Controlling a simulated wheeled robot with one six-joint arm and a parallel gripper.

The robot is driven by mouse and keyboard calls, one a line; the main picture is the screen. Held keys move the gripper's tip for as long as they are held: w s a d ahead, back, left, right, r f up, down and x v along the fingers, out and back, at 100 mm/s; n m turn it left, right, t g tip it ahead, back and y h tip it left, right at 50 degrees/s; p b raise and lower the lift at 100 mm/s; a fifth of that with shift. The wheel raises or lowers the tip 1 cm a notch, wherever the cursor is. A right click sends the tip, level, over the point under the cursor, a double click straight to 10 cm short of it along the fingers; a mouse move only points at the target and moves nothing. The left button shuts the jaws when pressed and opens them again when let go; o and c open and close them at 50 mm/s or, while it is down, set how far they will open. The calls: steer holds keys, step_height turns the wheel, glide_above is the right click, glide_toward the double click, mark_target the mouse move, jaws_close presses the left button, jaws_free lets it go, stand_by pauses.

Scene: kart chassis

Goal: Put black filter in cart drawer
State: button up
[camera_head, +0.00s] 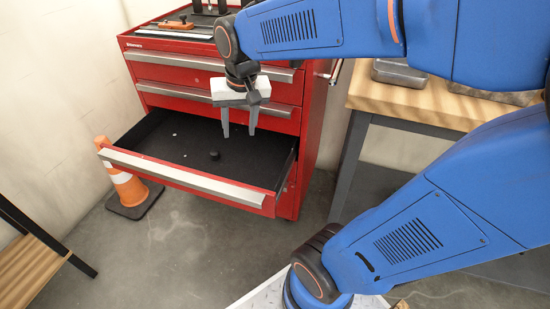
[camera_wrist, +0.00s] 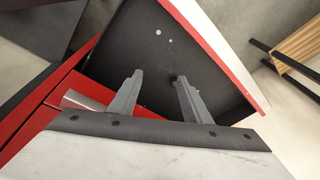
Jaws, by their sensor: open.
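The red tool cart (camera_head: 314,110) has one lower drawer (camera_head: 190,182) pulled open, with a dark lining. A small black round piece, likely the black filter (camera_head: 214,155), rests on the drawer floor toward its front middle. In the wrist view a dark bit beside the right fingertip (camera_wrist: 174,78) seems to be the same piece, partly hidden by the finger. My gripper (camera_head: 239,134) hangs fingers down over the right back part of the drawer, open and empty, apart from the black piece. In the wrist view my gripper (camera_wrist: 159,77) shows both fingers spread over the lining.
An orange cone (camera_head: 127,186) stands left of the drawer. A wooden workbench (camera_head: 415,103) with metal trays (camera_head: 398,72) is at the right. Tools (camera_head: 176,24) lie on the cart top. The floor (camera_head: 190,245) before the drawer is clear.

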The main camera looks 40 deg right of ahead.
steer(key=s+d+f+n+t, duration=0.1)
steer(key=s+n, duration=0.3)
steer(key=s, duration=1)
steer(key=shift+d+f+t, duration=0.3)
steer(key=shift+d+t, duration=0.05)
steer(key=shift+t, duration=0.25)
